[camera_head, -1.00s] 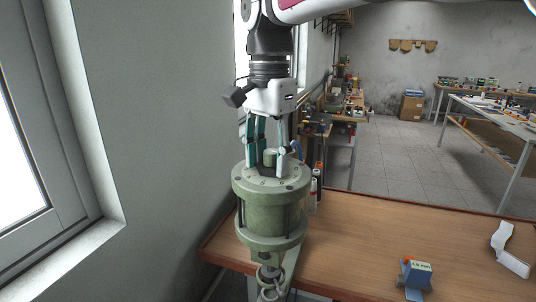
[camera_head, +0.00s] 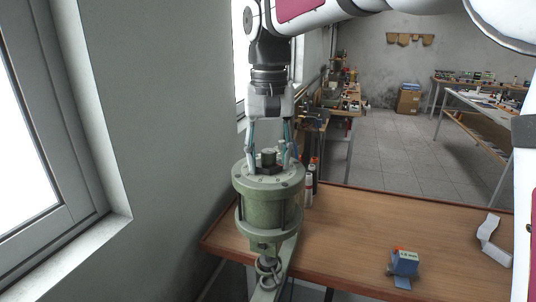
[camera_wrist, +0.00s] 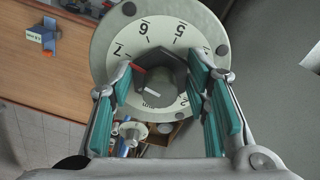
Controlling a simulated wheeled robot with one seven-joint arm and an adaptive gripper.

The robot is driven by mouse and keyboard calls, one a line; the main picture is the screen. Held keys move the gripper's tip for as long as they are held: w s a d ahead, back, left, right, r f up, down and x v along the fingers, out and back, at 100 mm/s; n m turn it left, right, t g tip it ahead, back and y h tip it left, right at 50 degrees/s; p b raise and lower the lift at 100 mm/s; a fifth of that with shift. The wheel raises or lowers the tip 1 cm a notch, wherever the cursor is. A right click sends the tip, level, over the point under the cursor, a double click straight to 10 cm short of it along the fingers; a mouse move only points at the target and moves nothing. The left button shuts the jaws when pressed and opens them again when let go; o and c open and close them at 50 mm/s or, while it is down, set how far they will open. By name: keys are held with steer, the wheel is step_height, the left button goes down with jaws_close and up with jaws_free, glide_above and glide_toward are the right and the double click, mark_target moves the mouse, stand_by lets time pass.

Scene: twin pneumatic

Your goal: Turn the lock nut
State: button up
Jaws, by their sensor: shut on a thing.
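The lock nut (camera_wrist: 165,72) is a dark hexagonal nut in the middle of a pale numbered dial (camera_wrist: 128,38) in the wrist view. In the head view the nut (camera_head: 271,169) sits on top of a green cylinder (camera_head: 268,210), with a short round stub above it. My gripper (camera_head: 271,164) points down over the cylinder, with one finger on each side of the nut. In the wrist view my gripper (camera_wrist: 165,78) is shut on the nut. A red pointer mark shows beside the nut near the 7. The fingers hide part of the dial.
The cylinder stands at the left edge of a wooden table (camera_head: 350,235), close to the grey wall. Bottles (camera_head: 311,180) stand just behind it. A blue block (camera_head: 404,263) and a white bracket (camera_head: 490,238) lie at the right. The middle table is clear.

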mark_target(269, 152)
steer(key=shift+n, duration=0.7)
steer(key=o, duration=1.2)
steer(key=shift+c, duration=0.2)
step_height(269, 152, up, 12)
